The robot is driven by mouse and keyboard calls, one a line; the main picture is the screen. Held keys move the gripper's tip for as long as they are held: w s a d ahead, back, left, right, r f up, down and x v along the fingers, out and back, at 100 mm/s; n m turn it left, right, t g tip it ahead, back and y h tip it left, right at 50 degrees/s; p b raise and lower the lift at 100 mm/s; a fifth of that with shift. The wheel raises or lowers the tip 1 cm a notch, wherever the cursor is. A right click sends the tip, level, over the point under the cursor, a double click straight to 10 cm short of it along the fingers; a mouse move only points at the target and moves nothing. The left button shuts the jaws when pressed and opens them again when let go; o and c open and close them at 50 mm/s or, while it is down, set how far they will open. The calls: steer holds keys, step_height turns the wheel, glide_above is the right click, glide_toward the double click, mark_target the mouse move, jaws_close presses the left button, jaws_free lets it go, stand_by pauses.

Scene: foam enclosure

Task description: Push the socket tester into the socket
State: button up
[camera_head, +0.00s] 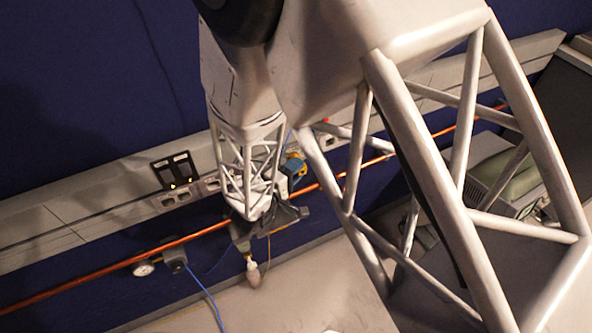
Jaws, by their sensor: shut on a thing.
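My gripper (287,186) is small in the picture, beyond the lattice link of my arm, close to the wall trunking. It is shut on a small blue and yellow thing, which I take to be the socket tester (294,166). The tester is at the trunking's face, beside a socket plate (325,142) to its right. The fingertips and the tester's pins are hidden, so I cannot tell whether it touches or enters a socket. Another double socket (176,198) is on the trunking to the left.
Grey trunking (70,218) runs along the blue wall, with a black bracket (176,171) on it. A copper pipe (110,269) runs below, with a gauge (144,268) and a box (174,260) with a blue cable. A bulb-like thing (253,273) hangs below my wrist. A greenish-grey device (510,172) stands right.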

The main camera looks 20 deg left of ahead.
steer(key=shift+w+a, duration=0.8)
stand_by(0.4)
steer(key=o, duration=1)
steer(key=shift+s+a, duration=0.1)
steer(key=shift+s, duration=0.05)
steer(key=v, duration=0.7)
steer(key=shift+s, duration=0.25)
steer(key=shift+a, duration=0.1)
